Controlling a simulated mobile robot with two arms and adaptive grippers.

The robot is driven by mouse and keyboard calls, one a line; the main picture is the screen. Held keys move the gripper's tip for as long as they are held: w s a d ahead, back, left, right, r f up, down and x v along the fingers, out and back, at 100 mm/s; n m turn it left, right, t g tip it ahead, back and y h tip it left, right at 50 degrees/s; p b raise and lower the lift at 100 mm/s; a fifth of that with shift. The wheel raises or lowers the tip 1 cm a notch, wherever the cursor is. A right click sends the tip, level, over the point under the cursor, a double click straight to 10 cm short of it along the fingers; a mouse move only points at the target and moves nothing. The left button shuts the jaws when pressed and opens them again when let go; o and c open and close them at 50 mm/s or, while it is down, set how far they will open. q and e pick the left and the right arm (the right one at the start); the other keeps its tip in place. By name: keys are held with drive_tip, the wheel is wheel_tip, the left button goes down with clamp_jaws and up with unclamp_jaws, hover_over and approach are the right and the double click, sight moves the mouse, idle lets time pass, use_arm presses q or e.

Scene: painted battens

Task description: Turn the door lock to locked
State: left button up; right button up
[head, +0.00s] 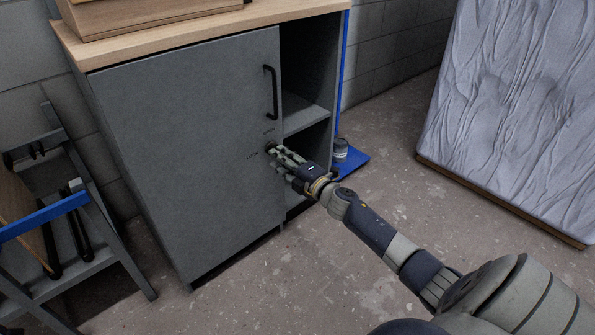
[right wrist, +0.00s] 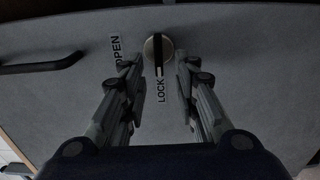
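The door lock is a round metal knob with a black bar across it (right wrist: 158,55), set in the grey cabinet door (head: 185,130). In the right wrist view the bar runs up and down, in line with the LOCK label (right wrist: 161,90) below it; the OPEN label (right wrist: 117,52) is to its left. My right gripper (head: 274,157) is at the door in front of the lock. Its two fingers (right wrist: 159,66) are apart, one on each side of the knob, with a gap beside the bar; contact with the knob's rim cannot be told. My left gripper is out of view.
A black door handle (head: 271,92) is above the lock. Open shelves (head: 305,125) are right of the door. A blue strip and a small can (head: 341,151) are beside the cabinet. A grey stepladder-like frame (head: 95,260) stands left; a wrapped panel (head: 510,110) leans right.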

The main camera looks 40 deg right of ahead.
drive_tip(key=s, duration=0.8)
drive_tip(key=shift+s+d, duration=0.35)
